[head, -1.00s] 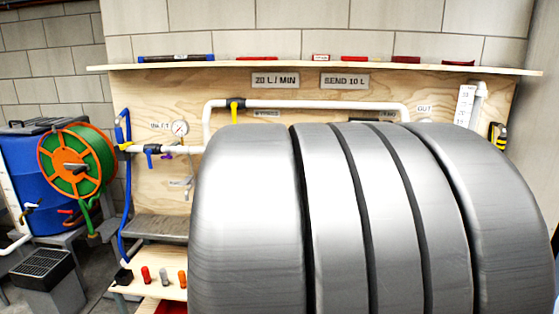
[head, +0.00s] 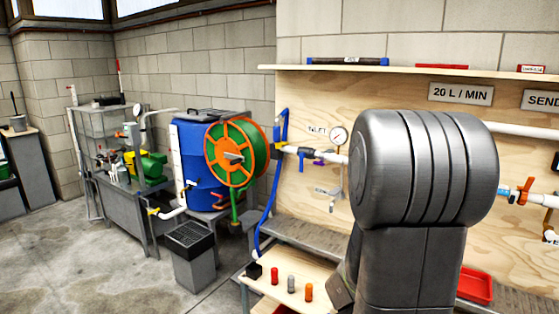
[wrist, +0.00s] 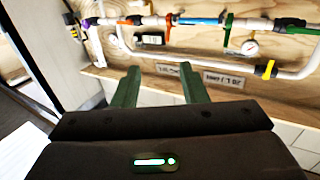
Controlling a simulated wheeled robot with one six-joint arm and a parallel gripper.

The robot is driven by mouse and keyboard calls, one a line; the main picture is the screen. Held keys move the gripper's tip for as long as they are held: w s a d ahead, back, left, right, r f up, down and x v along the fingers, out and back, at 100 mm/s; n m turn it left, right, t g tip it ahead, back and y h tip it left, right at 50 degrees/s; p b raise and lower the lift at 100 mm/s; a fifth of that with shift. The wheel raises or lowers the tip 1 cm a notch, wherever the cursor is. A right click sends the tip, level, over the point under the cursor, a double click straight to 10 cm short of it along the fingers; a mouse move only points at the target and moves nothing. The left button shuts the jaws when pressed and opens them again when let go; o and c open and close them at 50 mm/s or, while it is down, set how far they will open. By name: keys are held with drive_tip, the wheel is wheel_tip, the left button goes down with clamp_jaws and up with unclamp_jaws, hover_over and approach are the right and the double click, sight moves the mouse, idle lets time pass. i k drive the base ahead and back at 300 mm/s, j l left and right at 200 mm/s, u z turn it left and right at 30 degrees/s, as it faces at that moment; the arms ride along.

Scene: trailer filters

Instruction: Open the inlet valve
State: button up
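The inlet valve (head: 303,153) shows in the head view on the white pipe at the board's left end, below the INLET label (head: 317,130). It has a blue handle that seems to hang down across the pipe. My gripper (wrist: 160,68) is open and empty in the wrist view, its two green fingers apart. It faces the board's pipework, which appears upside down there, and touches nothing that I can see. In the head view my arm hides the gripper. I cannot make out the inlet valve in the wrist view.
A hose reel (head: 236,154) and blue barrel (head: 190,155) stand left. A low bench (head: 268,262) with several small pegs is below. The floor (head: 95,265) at left is open.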

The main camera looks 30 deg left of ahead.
sight(302, 155)
drive_tip(key=i+j+u, duration=0.2)
drive_tip(key=i+j, duration=0.15)
drive_tip(key=i+j+u, duration=0.25)
drive_tip(key=i, duration=0.2)
drive_tip(key=i+j+u, duration=0.45)
drive_tip(key=i, duration=0.4)
